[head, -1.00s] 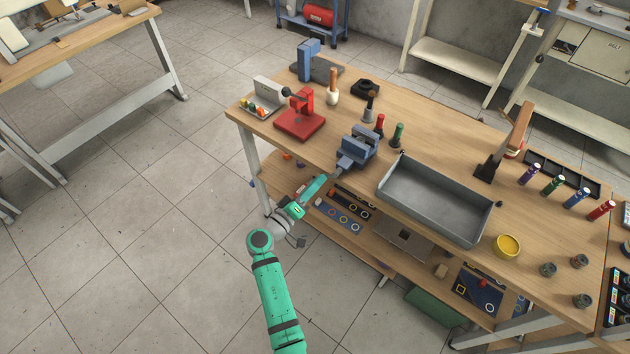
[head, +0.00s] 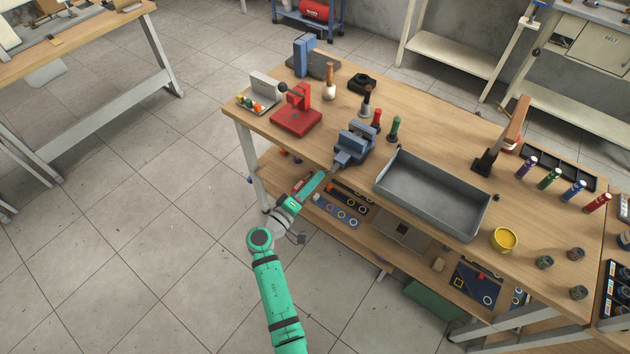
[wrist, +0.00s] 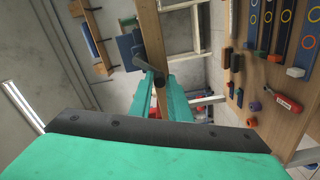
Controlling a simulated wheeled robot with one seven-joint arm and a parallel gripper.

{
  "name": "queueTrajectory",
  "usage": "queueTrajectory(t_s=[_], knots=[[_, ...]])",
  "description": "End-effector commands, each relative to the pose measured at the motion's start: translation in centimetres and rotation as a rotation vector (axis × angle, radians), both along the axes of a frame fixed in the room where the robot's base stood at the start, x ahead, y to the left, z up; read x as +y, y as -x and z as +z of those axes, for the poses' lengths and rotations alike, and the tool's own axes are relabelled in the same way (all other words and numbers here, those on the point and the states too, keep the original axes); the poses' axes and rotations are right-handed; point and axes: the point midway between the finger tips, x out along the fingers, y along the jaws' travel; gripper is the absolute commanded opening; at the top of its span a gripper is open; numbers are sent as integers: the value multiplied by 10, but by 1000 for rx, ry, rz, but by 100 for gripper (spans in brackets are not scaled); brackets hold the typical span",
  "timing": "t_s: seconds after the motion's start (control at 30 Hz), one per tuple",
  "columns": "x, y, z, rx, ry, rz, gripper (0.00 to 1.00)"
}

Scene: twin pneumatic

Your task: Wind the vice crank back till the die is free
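The blue-grey vice (head: 355,141) sits at the front edge of the wooden bench (head: 430,118). In the wrist view the blue vice (wrist: 129,47) is at upper centre, with the dark crank (wrist: 146,66) on its near side. My gripper (head: 328,173) is just in front of the vice in the head view. In the wrist view its two teal fingers (wrist: 156,82) stand apart, with the crank's dark end at their tips and partly between them. A gap shows between the fingers, and I see no firm grip. I cannot make out the die; the vice jaws are too small to tell.
A grey tray (head: 432,196) stands right of the vice. A red press (head: 296,112) is to its left, and red and green handled tools stand behind it. The lower shelf (head: 375,240) holds several parts below my gripper. The floor to the left is clear.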

Motion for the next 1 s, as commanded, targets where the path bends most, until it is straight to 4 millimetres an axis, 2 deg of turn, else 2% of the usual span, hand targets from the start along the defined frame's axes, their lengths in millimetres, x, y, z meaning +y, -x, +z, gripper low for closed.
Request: queueTrajectory(t_s=[0.33, 0.47, 1.0], knots=[[0, 0, 0, 0, 0, -1, 32], [5, 6, 0, 0, 0, 1, 32], [57, 77, 0, 1, 1, 2, 32]])
